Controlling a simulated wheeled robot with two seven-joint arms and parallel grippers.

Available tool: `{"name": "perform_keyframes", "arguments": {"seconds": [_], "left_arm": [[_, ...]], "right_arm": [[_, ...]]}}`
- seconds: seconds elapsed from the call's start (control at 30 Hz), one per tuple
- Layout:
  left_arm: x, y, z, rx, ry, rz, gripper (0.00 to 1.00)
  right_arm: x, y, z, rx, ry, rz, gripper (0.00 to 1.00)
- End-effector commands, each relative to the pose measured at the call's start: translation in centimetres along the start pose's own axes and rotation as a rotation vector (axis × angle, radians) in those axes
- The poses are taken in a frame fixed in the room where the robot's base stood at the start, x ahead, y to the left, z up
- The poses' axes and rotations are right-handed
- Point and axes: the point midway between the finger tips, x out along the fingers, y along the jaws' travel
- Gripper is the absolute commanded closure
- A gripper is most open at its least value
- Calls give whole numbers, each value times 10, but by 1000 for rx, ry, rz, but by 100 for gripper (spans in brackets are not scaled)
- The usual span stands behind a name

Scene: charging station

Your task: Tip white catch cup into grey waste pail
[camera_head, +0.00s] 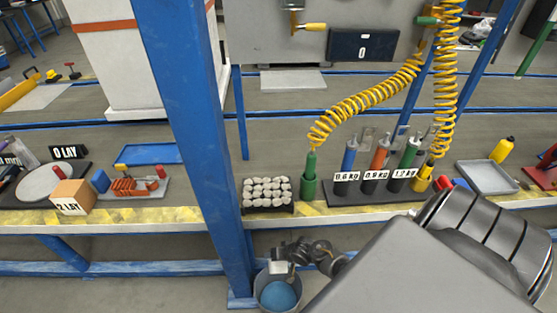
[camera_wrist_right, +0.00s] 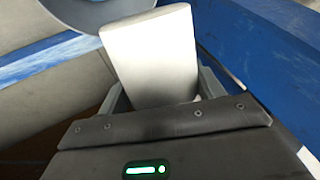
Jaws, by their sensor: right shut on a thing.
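The grey waste pail (camera_head: 259,296) stands on the floor below the bench's front edge, beside the blue post, with a blue surface inside. My right gripper (camera_head: 284,258) is above the pail's back rim and is shut on the white catch cup (camera_head: 278,267). In the right wrist view the white cup (camera_wrist_right: 155,58) sticks out between the fingers of the gripper (camera_wrist_right: 155,98). Its opening and any contents are hidden, and I cannot tell how far it is tilted. A grey curved rim, likely the pail (camera_wrist_right: 70,25), shows at the upper left there. My left gripper is out of view.
A blue post (camera_head: 195,130) rises just left of the pail. The bench (camera_head: 335,212) behind holds a tray of pale stones (camera_head: 267,194), a green bottle (camera_head: 309,180) under a yellow coiled hose (camera_head: 370,95), and several labelled cylinders (camera_head: 380,165).

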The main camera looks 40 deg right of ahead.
Motion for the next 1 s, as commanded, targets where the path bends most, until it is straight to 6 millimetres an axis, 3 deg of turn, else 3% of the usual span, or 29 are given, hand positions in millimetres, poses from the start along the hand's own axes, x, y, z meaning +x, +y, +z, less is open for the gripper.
{"name": "perform_keyframes", "arguments": {"seconds": [0.4,1.0], "left_arm": [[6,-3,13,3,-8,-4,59],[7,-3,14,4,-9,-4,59]], "right_arm": [[6,3,-4,51,-112,2,56],[8,0,-3,56,-128,0,56]]}}
